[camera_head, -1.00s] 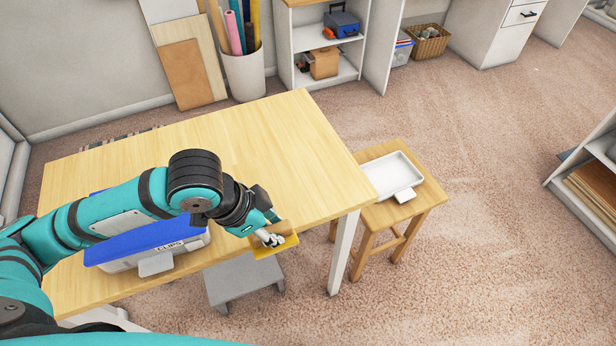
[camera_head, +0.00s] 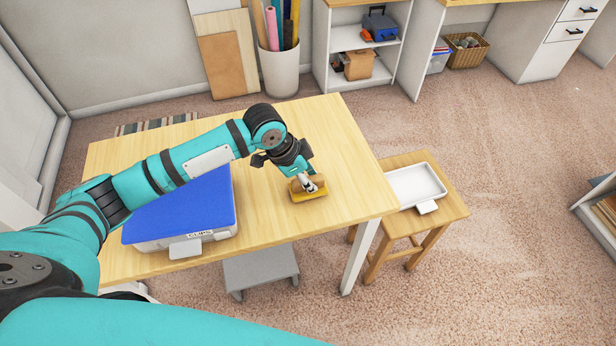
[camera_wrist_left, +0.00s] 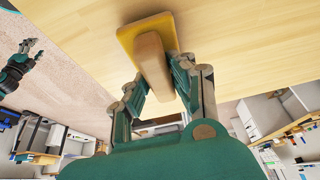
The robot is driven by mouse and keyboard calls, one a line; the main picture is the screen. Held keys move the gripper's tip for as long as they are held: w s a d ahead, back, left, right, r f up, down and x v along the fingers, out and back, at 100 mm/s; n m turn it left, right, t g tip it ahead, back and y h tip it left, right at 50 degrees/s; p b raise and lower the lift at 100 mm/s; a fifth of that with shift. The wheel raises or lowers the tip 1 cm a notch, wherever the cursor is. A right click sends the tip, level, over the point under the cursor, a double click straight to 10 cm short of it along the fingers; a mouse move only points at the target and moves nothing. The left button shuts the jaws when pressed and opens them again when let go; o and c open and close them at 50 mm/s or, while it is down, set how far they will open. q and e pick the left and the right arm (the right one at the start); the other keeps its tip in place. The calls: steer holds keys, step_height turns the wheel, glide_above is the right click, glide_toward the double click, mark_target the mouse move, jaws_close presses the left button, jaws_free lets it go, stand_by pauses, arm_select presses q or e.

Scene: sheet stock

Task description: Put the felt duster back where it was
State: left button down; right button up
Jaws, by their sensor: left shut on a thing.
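My left gripper (camera_head: 309,183) is shut on the felt duster (camera_head: 311,194), a yellow pad with a wooden grip block. The duster is over the right part of the wooden table (camera_head: 335,130); I cannot tell whether its pad touches the top. In the left wrist view the fingers (camera_wrist_left: 160,85) hold the wooden block of the duster (camera_wrist_left: 150,48) from both sides, pad facing the table. My right gripper (camera_wrist_left: 32,50) shows small at the left edge of the left wrist view, clear of the table, with its fingers apart and nothing between them.
A box with a blue lid (camera_head: 190,205), labelled CLIPS, stands on the table left of the duster. A white tray (camera_head: 417,186) sits on a wooden stool (camera_head: 452,208) beside the table's right end. A grey step stool (camera_head: 262,268) is at the front edge. The table's back right is bare.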

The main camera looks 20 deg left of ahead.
arm_select(q)
steer(key=shift+f, duration=0.3)
steer(key=shift+f, duration=0.15)
steer(key=c, duration=1.1)
jaws_free()
steer(key=b+v, duration=0.1)
steer(key=v, duration=1.1)
steer(key=shift+d, duration=0.1)
